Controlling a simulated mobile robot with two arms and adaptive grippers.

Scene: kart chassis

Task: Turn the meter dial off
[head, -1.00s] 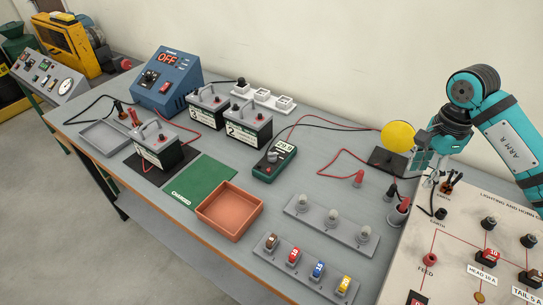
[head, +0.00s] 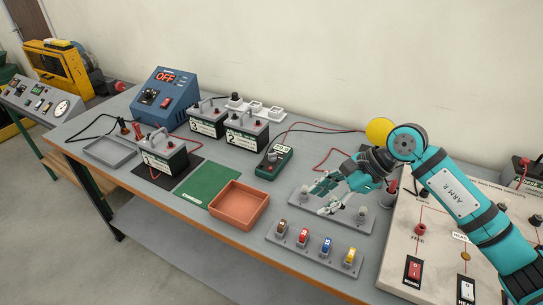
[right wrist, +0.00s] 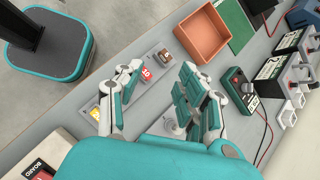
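The green meter (head: 274,163) lies on the grey bench in the head view, behind and right of the orange tray. Its display is lit, but I cannot read it surely now. Its dial is a small dark knob (head: 272,157) below the display; its setting is too small to tell. The meter also shows in the right wrist view (right wrist: 238,92), to the right of my fingers. My right gripper (head: 322,196) is open and empty, above the grey socket strip, to the right of the meter and apart from it. My left gripper is in neither current view.
An orange tray (head: 238,222) and a green mat (head: 196,190) lie left of the gripper. A strip of coloured fuses (head: 303,236) is at the front. Batteries (head: 247,129) and a blue charger reading OFF (head: 163,104) stand farther back. Red and black leads cross the bench behind the meter.

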